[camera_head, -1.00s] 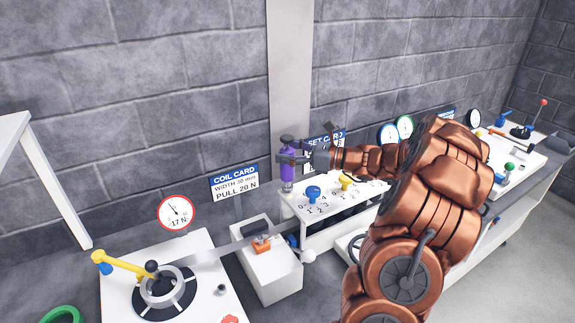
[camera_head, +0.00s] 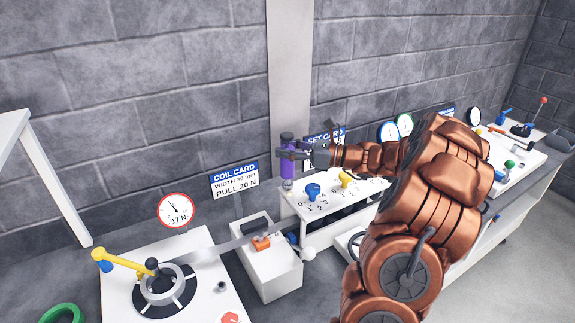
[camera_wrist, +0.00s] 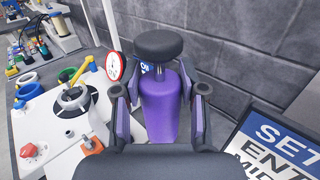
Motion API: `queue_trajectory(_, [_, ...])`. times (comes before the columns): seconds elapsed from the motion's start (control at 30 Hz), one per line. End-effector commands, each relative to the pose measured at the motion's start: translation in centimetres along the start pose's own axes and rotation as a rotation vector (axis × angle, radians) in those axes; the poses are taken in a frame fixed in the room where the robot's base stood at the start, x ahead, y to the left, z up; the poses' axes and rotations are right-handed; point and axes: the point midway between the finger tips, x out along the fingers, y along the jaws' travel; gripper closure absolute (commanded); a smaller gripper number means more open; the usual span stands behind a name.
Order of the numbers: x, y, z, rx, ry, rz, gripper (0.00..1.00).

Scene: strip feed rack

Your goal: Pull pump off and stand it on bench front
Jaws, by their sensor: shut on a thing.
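The pump is a purple cylinder (camera_head: 287,170) with a dark round knob on top and a pale lower end. It is upright at the back left corner of the white valve unit (camera_head: 327,208). In the wrist view the pump (camera_wrist: 161,115) shows its purple body, metal rod and black knob between the fingers. My gripper (camera_head: 287,155) reaches in from the right and is shut on the pump's body; it also shows in the wrist view (camera_wrist: 160,92). I cannot tell whether the pump's lower end touches anything. A grey bench (camera_head: 258,307) runs below the units.
A white block (camera_head: 275,273) with an orange clip and a metal strip stands at the front left of the valve unit. A coil unit (camera_head: 203,302) with a yellow lever is further left. The coil card (camera_head: 234,180) and set card (camera_head: 327,138) stand behind. Blue and yellow knobs are close by.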

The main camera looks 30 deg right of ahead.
Motion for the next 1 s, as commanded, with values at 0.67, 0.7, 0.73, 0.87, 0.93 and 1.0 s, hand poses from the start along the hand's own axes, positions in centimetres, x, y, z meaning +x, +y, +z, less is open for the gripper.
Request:
queue_trajectory(0.67, [0.0,-0.1,3.6,-0.007,-0.003,-0.002,1.00])
queue_trajectory(0.7, [0.0,-0.1,4.3,-0.008,-0.003,-0.002,1.00])
queue_trajectory(0.73, [0.0,-0.1,4.9,-0.009,-0.002,-0.002,1.00])
queue_trajectory(0.87, [0.0,0.0,7.2,-0.008,-0.001,0.000,1.00])
queue_trajectory(0.93, [0.0,0.0,8.1,-0.005,-0.002,0.000,1.00])
queue_trajectory(1.0, [0.0,0.0,8.9,-0.003,-0.001,0.000,1.00])
